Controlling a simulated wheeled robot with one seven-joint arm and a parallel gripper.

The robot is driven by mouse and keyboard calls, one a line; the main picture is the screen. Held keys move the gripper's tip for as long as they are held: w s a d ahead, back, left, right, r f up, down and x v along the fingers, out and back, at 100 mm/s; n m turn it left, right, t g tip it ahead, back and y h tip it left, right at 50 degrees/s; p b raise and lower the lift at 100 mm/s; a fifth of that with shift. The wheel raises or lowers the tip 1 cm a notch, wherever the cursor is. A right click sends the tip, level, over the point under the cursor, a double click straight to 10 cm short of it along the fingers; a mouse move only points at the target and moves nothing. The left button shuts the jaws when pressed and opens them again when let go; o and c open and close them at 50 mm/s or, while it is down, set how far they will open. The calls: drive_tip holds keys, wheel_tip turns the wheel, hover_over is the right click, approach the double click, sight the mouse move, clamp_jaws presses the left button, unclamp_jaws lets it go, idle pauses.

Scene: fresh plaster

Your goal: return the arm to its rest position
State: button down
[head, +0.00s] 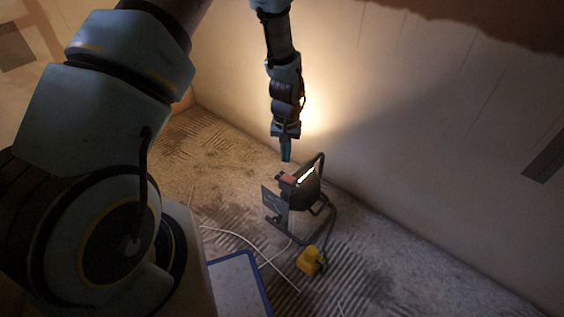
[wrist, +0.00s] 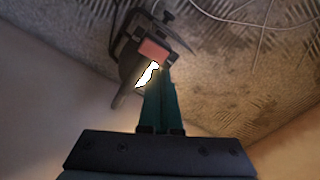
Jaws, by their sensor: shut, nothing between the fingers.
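My arm reaches across the head view from the upper left, and its far part hangs down in front of the wall. My gripper (head: 286,158) points downward with its teal fingers together and nothing between them. It also shows in the wrist view (wrist: 160,80), where the fingers are shut. The fingertips are just above and a little left of a lit work lamp (head: 312,182), and a small gap seems to separate them. The lamp is black with a bright strip and a reddish part. In the wrist view the lamp (wrist: 128,45) lies beyond the fingertips, partly covered by them.
The lamp stands on a rough, ridged floor (head: 375,245) close to the wall (head: 420,130). A yellow box (head: 310,261) sits on the floor by the lamp's cable. White cables (head: 235,236) cross the floor near a blue-edged panel (head: 262,285). Open floor lies at the right.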

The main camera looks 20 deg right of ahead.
drive_tip(key=w+a+r+n, duration=0.1)
drive_tip(key=w+a+r, duration=0.3)
drive_tip(key=a+r, duration=0.55)
drive_tip(key=s+a+r+n+t, duration=0.15)
drive_tip(key=s+a+r, duration=0.25)
drive_tip(key=a+r, duration=0.6)
drive_tip(key=s+a+r+n, duration=0.35)
drive_tip(key=a+r, duration=0.35)
drive_tip(key=a, duration=0.4)
wheel_tip(320, 180, up, 24)
drive_tip(key=m+p, duration=0.1)
drive_tip(key=p, duration=2.3)
drive_tip(key=shift+s+d+p, duration=0.15)
drive_tip(key=shift+s+p, duration=0.05)
drive_tip(key=shift+p, duration=0.1)
drive_tip(key=shift+r, duration=0.1)
